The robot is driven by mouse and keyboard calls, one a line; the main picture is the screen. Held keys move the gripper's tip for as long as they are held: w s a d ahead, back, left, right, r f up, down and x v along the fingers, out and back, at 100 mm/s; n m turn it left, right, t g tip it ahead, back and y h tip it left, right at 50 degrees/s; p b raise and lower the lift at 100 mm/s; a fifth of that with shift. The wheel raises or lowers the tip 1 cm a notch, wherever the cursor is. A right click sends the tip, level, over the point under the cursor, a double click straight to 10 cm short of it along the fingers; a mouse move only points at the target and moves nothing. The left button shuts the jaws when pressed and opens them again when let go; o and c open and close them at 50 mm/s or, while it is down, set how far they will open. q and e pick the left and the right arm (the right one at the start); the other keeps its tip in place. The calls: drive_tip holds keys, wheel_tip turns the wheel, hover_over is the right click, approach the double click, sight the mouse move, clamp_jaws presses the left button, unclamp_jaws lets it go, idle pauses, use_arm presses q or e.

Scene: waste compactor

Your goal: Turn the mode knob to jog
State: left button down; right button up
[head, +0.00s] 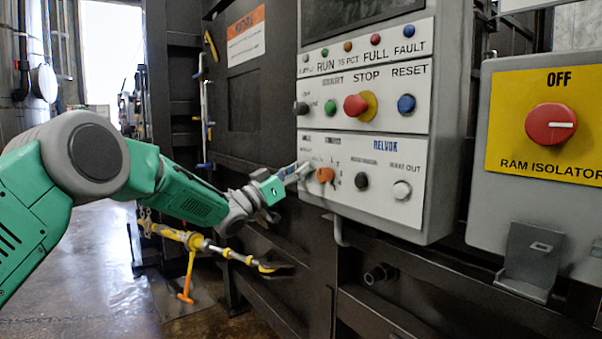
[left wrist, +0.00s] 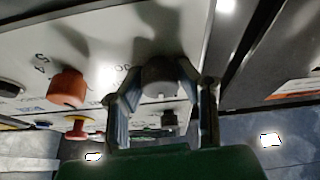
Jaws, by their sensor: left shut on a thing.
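The control panel (head: 387,205) is on the front of a grey box, with a lower row of controls. My left gripper (head: 303,170) reaches in from the left to the left end of that row. In the left wrist view, my left gripper (left wrist: 160,90) has its two fingers closed on either side of a dark grey knob (left wrist: 160,73). In the head view that knob is largely hidden by the gripper. Some lettering is near it on the panel, but I cannot read the setting or where the knob points. My right gripper is not in view.
An orange knob (head: 325,175) is just right of the gripper, with a black knob (head: 361,181) and white button (head: 401,190) beyond. Above are a red stop button (head: 356,105) and a blue button (head: 406,104). A red isolator knob (head: 551,124) is at the right.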

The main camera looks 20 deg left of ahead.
use_arm(q)
drive_tip(key=m, duration=0.2)
drive_tip(key=m+g+h, duration=0.1)
drive_tip(key=m, duration=0.1)
drive_tip(key=m+g+h, duration=0.1)
drive_tip(key=m, duration=0.1)
drive_tip(key=shift+f+b, duration=0.3)
drive_tip(key=shift+b, duration=0.1)
drive_tip(key=m+g, duration=0.1)
drive_tip(key=m, duration=0.2)
drive_tip(key=m+g+h, duration=0.1)
drive_tip(key=m+g, duration=0.1)
drive_tip(key=m, duration=0.1)
drive_tip(key=m+g, duration=0.2)
drive_tip(key=m, duration=0.3)
drive_tip(key=shift+m, duration=0.3)
drive_tip(key=shift+f+m+g+y+p, duration=0.15)
drive_tip(key=shift+m+g+y+p, duration=0.4)
drive_tip(key=shift+m, duration=1.35)
drive_tip(key=c, duration=1.2)
unclamp_jaws()
drive_tip(key=shift+s, duration=0.1)
drive_tip(key=shift+a+r, duration=0.25)
drive_tip(key=shift+r, duration=0.05)
drive_tip(key=shift+a, duration=0.1)
